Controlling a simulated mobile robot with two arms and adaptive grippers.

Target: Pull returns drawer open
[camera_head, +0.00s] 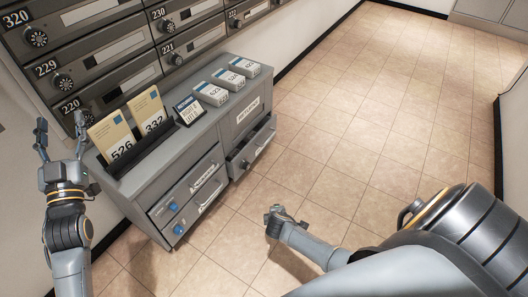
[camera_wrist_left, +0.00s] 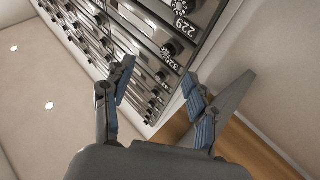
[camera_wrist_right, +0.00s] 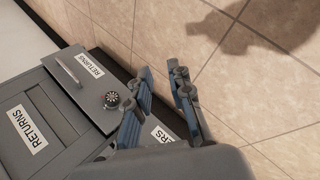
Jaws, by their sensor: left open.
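The returns drawer (camera_head: 254,146) is at the lower right of the grey cabinet and stands out a little from its front, with a dark gap along its top. In the right wrist view the drawer front (camera_wrist_right: 88,98) shows a bar handle (camera_wrist_right: 68,71), a RETURNS label and a black dial (camera_wrist_right: 112,100). My right gripper (camera_head: 272,214) is low over the floor in front of the cabinet, apart from the drawer. Its fingers (camera_wrist_right: 161,72) are partly apart with nothing between them. My left gripper (camera_head: 41,140) is raised left of the cabinet, open and empty.
A RETURNS panel (camera_head: 247,110) is above the drawer. Two drawers with blue knobs (camera_head: 190,190) are to its left. Envelopes (camera_head: 118,137), a small sign (camera_head: 188,110) and white boxes (camera_head: 228,79) stand on top. Numbered mailboxes (camera_head: 110,85) line the wall. The tiled floor (camera_head: 350,130) is clear.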

